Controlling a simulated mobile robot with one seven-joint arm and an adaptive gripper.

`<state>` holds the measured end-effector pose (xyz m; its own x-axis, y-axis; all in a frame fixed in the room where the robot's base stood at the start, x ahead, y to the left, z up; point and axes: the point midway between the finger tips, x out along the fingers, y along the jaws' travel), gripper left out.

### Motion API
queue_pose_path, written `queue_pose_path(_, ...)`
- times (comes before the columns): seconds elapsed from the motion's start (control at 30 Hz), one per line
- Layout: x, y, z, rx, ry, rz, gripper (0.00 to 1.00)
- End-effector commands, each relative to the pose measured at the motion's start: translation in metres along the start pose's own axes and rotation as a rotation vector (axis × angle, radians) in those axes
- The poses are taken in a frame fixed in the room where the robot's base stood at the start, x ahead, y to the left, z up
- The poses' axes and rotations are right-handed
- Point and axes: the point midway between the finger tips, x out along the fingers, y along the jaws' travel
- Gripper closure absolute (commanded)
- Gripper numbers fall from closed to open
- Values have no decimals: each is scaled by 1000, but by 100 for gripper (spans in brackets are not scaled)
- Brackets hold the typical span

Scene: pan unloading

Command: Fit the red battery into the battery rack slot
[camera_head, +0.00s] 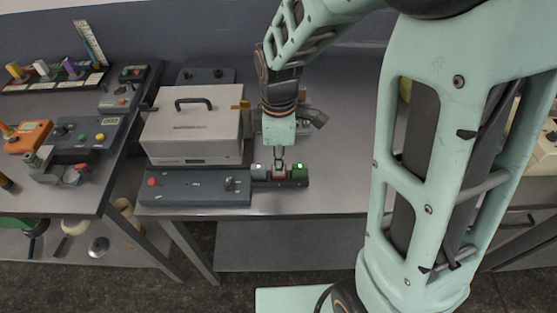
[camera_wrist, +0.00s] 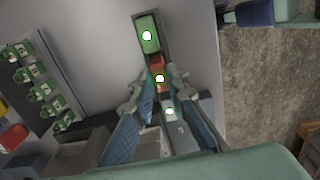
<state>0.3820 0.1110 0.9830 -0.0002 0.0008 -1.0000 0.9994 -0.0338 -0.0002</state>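The red battery (camera_wrist: 157,72) sits between my fingertips in the wrist view, at the middle of the dark battery rack (camera_head: 299,184). My gripper (camera_head: 279,167) points down over the rack, and its two fingers close in on the battery's sides. In the wrist view, my gripper (camera_wrist: 162,88) hides part of the battery. I cannot tell how deep the red battery sits in the slot.
A grey panel (camera_head: 190,188) with a red button adjoins the rack on the left. A white case (camera_head: 193,130) with a black handle stands behind it. Several green-and-white parts (camera_wrist: 46,96) sit left in the wrist view. The bench to the rack's right is clear.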

Motion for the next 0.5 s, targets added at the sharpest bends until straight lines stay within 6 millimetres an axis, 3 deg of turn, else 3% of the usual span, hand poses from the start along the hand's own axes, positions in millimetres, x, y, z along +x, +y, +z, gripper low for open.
queue_pose_path(0.13,0,0,0,0,0,0,68)
queue_pose_path(0.5,-6,1,0,0,1,2,67)
